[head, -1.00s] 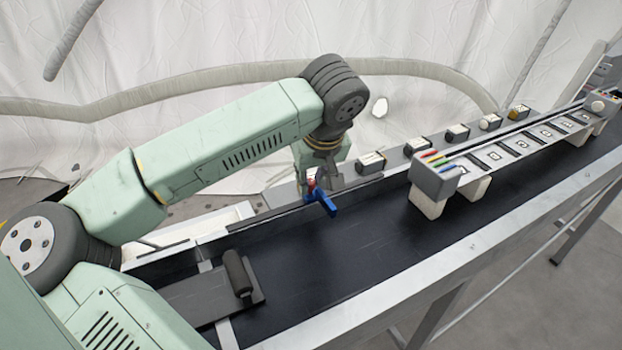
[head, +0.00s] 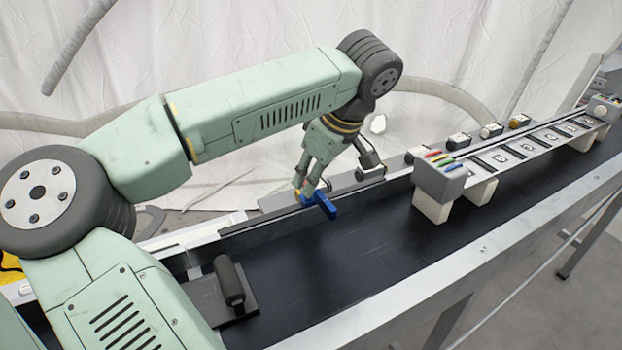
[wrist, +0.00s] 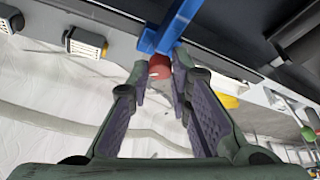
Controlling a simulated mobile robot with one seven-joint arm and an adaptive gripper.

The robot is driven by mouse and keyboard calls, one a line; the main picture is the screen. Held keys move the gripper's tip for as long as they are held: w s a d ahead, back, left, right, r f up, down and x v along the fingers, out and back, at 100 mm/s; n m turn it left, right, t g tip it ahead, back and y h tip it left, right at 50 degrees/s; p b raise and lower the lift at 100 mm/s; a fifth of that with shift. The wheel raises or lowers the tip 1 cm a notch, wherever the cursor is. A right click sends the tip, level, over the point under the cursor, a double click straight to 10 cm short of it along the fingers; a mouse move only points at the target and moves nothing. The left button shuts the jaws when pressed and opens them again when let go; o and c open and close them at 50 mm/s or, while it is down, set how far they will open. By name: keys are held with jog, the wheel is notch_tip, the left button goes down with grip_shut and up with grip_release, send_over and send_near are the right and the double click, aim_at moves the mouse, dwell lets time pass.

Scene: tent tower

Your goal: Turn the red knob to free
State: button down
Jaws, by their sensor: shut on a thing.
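The red knob (wrist: 158,67) shows in the wrist view between my two fingertips, at the end of a blue lever (wrist: 172,28). My gripper (wrist: 161,72) is shut on the knob, with a finger on each side. In the head view my gripper (head: 304,188) reaches down and tilts to the left at the belt's far edge. There the blue lever (head: 322,204) sticks out over the black belt, and my fingers hide most or all of the red knob. I cannot read any marking of the knob's positions.
A grey bridge-like unit (head: 440,180) with coloured strips stands on the belt to the right. Small boxes (head: 458,140) line the far rail. A dark roller on a plate (head: 229,280) lies at the near left. The black belt (head: 350,245) between is bare.

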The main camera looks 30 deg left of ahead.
dwell(0.4)
jog(key=c, duration=1.5)
grip_release()
jog(key=shift+o, duration=0.2)
